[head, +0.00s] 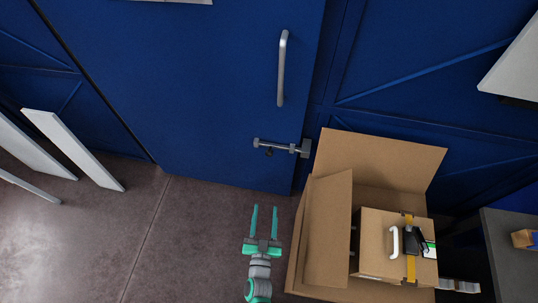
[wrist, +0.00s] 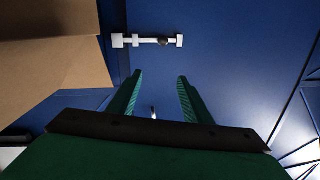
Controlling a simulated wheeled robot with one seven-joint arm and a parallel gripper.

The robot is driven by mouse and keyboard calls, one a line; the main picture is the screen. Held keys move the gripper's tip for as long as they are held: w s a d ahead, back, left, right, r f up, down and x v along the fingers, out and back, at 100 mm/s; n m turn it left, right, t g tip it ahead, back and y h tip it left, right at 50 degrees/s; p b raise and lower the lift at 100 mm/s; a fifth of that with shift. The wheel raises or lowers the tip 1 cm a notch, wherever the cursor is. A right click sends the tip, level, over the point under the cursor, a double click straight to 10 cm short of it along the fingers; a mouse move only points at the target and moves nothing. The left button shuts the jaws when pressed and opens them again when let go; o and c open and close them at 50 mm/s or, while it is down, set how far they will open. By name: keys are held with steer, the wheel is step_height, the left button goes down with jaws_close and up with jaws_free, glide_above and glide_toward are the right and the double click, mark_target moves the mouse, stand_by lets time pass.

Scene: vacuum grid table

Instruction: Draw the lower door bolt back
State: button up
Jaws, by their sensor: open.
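The door bolt (head: 281,147) is a grey metal bar with brackets, low on the blue door (head: 220,100) near its right edge. A small dark knob (head: 269,152) sits on the bar toward its left end. The bolt's right end reaches the door's right edge. In the wrist view the bolt (wrist: 148,41) lies ahead of the fingers, with its dark knob (wrist: 163,42) right of the middle. My gripper (head: 264,208) is open and empty, below the bolt in the head view and apart from it. It also shows in the wrist view (wrist: 160,75).
An open cardboard box (head: 330,235) holding a smaller carton (head: 375,260) stands right of my gripper, close to the bolt. A vertical door handle (head: 282,68) is above the bolt. White boards (head: 72,150) are at the left. The floor (head: 190,240) left of my gripper is clear.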

steer(key=m+h, duration=0.2)
glide_toward(269, 154)
steer(key=x, duration=0.3)
steer(key=f+x, duration=0.1)
steer(key=x, duration=0.6)
steer(key=shift+w+f, duration=0.15)
steer(key=shift+w, duration=0.15)
steer(key=shift+a, duration=0.1)
steer(key=shift+c, duration=0.3)
